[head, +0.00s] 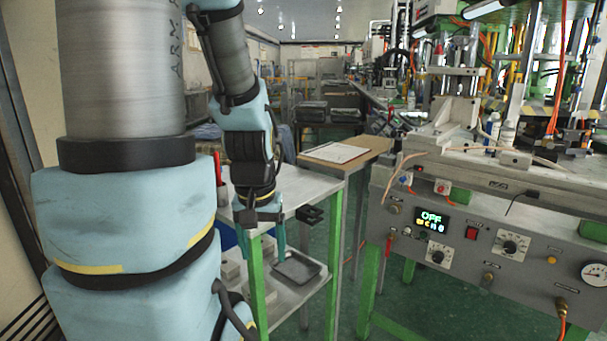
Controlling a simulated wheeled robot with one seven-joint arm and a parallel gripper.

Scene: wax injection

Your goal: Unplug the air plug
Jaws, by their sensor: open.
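The air plug cannot be picked out for certain. On the front panel of the grey machine (465,240), a brass fitting (562,306) with an orange hose below it sits at the lower right. A small red part (389,243) sits at the panel's left edge, and an orange hose end (409,182) shows near its upper left.
The side table (305,187) has green legs and a lower shelf with a dark tray (297,267). A wooden-topped table (362,148) with a paper stands behind. Green floor lies between table and machine.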

